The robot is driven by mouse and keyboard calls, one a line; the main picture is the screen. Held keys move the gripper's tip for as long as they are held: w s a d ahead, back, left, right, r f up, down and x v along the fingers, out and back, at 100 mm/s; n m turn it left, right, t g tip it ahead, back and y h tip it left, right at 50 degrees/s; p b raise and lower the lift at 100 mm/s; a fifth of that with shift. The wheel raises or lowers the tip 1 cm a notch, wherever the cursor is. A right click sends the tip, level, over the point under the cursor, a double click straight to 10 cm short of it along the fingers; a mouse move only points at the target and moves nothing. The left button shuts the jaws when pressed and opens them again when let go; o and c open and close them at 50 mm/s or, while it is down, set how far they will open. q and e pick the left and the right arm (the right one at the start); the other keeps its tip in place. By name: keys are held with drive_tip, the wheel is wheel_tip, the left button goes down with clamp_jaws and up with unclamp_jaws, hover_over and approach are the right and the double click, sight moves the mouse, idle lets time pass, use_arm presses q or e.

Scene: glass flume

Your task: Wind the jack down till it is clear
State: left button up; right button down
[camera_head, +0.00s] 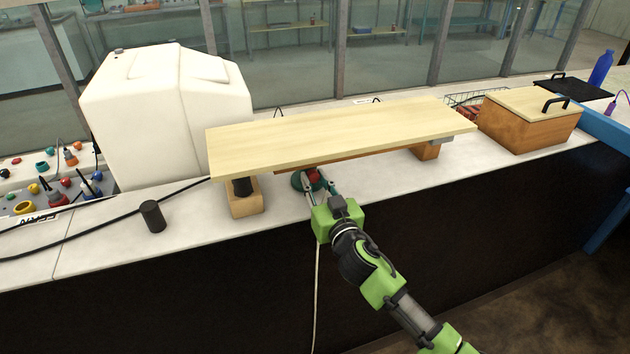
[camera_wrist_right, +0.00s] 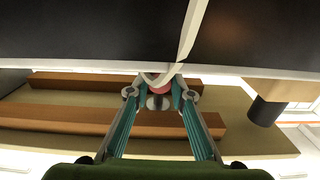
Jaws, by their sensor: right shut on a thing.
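A long pale board (camera_head: 340,132) lies raised above the counter on supports. Under its front edge is the jack, a dark green body (camera_head: 298,181) with a red knob (camera_head: 313,174); most of it is hidden by the board and my gripper. My right gripper (camera_head: 316,184) reaches in from the front and is shut on the red knob. In the right wrist view the fingers (camera_wrist_right: 160,96) close around the red and grey knob (camera_wrist_right: 157,88). I cannot tell whether the jack touches the board. My left gripper is not in view.
A wooden block (camera_head: 246,203) with a black cylinder stands under the board's left end, another block (camera_head: 427,152) under its right. A white tank (camera_head: 165,120) is behind; a lidded wooden box (camera_head: 530,130) stands right.

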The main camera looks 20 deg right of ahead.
drive_tip(key=n+p, duration=0.1)
drive_tip(key=n, duration=0.5)
drive_tip(key=shift+d+r+n, duration=0.1)
drive_tip(key=shift+n, duration=0.3)
drive_tip(key=n+p, duration=0.1)
drive_tip(key=n, duration=0.5)
drive_tip(key=n+p, duration=0.1)
drive_tip(key=n, duration=0.5)
drive_tip(key=shift+r+n+p, duration=0.1)
drive_tip(key=shift+n+p, duration=0.2)
drive_tip(key=shift+n, duration=0.1)
drive_tip(key=n+p, duration=0.1)
drive_tip(key=n, duration=0.4)
drive_tip(key=shift+n, duration=0.3)
drive_tip(key=c, duration=1.8)
unclamp_jaws()
